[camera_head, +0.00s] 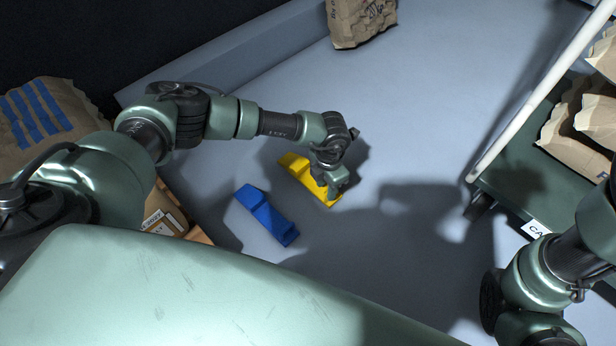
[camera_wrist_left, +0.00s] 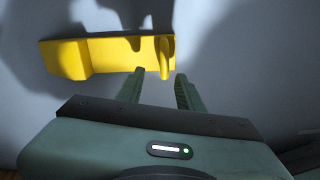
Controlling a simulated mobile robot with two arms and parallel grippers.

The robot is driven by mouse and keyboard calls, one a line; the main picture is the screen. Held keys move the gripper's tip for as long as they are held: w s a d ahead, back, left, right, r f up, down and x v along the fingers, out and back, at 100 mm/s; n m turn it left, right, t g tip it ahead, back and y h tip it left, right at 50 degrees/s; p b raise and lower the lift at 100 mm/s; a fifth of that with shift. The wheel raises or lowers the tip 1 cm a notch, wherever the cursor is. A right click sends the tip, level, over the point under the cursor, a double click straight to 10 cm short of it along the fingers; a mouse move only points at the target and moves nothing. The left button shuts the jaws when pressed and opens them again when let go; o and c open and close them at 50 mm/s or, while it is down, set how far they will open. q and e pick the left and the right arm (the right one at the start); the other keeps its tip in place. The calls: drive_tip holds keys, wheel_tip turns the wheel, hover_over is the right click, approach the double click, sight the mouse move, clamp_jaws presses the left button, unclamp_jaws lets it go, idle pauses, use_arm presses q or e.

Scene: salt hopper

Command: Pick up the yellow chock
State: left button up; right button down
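The yellow chock (camera_head: 296,166) lies on the grey floor, partly hidden behind my left gripper (camera_head: 334,184) in the head view. In the left wrist view the chock (camera_wrist_left: 110,55) stretches to the left, with a thin upright part at its right end. My left gripper (camera_wrist_left: 160,75) is open there, its two fingers apart at that right end. The thin part shows between the fingertips; I cannot tell whether they touch it. My right gripper is out of view; only part of my right arm shows at lower right.
A blue chock (camera_head: 266,214) lies on the floor just left of the yellow one. Cardboard boxes (camera_head: 168,212) stand further left. A cart (camera_head: 520,185) carrying paper sacks (camera_head: 575,135) is at right. Another sack (camera_head: 360,20) stands at the back. The middle floor is clear.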

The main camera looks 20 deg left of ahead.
use_arm(q)
drive_tip(key=f+b, duration=0.2)
drive_tip(key=f, duration=0.1)
drive_tip(key=f+b, duration=0.1)
drive_tip(key=b, duration=0.1)
drive_tip(key=shift+s+d+f, duration=0.1)
drive_tip(key=shift+d+f, duration=0.2)
drive_tip(key=shift+f, duration=0.1)
drive_tip(key=shift+r, duration=0.1)
clamp_jaws()
idle(0.9)
